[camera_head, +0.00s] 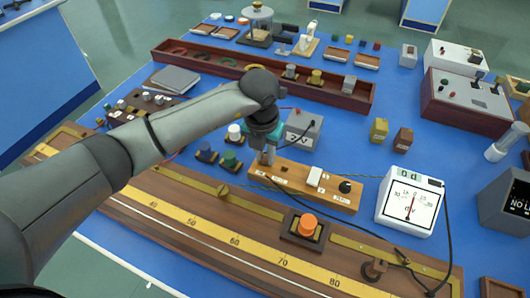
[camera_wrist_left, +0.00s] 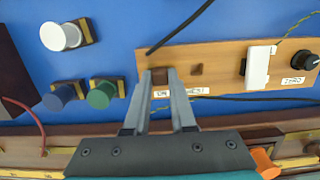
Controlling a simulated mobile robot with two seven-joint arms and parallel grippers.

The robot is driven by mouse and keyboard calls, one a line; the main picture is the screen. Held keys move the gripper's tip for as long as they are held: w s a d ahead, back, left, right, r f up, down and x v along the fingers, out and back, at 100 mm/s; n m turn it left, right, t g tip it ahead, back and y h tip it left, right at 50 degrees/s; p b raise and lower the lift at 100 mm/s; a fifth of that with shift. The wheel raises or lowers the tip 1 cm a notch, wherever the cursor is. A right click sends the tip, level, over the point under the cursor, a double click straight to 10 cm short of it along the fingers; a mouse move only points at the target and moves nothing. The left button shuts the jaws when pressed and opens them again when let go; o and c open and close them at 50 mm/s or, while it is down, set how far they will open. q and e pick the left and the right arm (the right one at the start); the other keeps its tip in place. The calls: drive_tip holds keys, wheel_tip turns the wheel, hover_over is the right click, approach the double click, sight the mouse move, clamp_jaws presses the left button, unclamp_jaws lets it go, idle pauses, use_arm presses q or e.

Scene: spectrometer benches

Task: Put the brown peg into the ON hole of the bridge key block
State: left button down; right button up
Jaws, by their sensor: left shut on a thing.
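The bridge key block (camera_head: 300,185) is a long light-wood block in the middle of the bench; it also shows in the left wrist view (camera_wrist_left: 218,58). It carries a white key (camera_wrist_left: 259,65), a dark knob marked ZERO (camera_wrist_left: 304,60) and a small label strip (camera_wrist_left: 180,92), partly hidden by my fingers. My left gripper (camera_head: 265,156) is over the block's left end, pointing down. In the left wrist view its fingertips (camera_wrist_left: 164,76) are shut on the brown peg (camera_wrist_left: 160,76). A dark hole (camera_wrist_left: 197,69) lies just right of it. I cannot tell how deep the peg sits. My right gripper is not in view.
A 2 V box (camera_head: 303,130) stands behind the block, with a dark cable. White, blue and green knobs (camera_wrist_left: 101,94) stand to the left. A long scale board (camera_head: 215,235) with an orange knob (camera_head: 307,224) runs in front. A meter (camera_head: 410,200) stands at the right.

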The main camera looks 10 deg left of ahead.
use_arm(q)
drive_tip(key=c, duration=0.7)
unclamp_jaws()
drive_tip(key=shift+o, duration=0.2)
drive_tip(key=shift+r, duration=0.1)
wheel_tip(320, 180, up, 15)
drive_tip(key=s+p, duration=0.1)
drive_tip(key=p, duration=0.1)
drive_tip(key=shift+s+a, duration=0.2)
drive_tip(key=shift+s, duration=0.2)
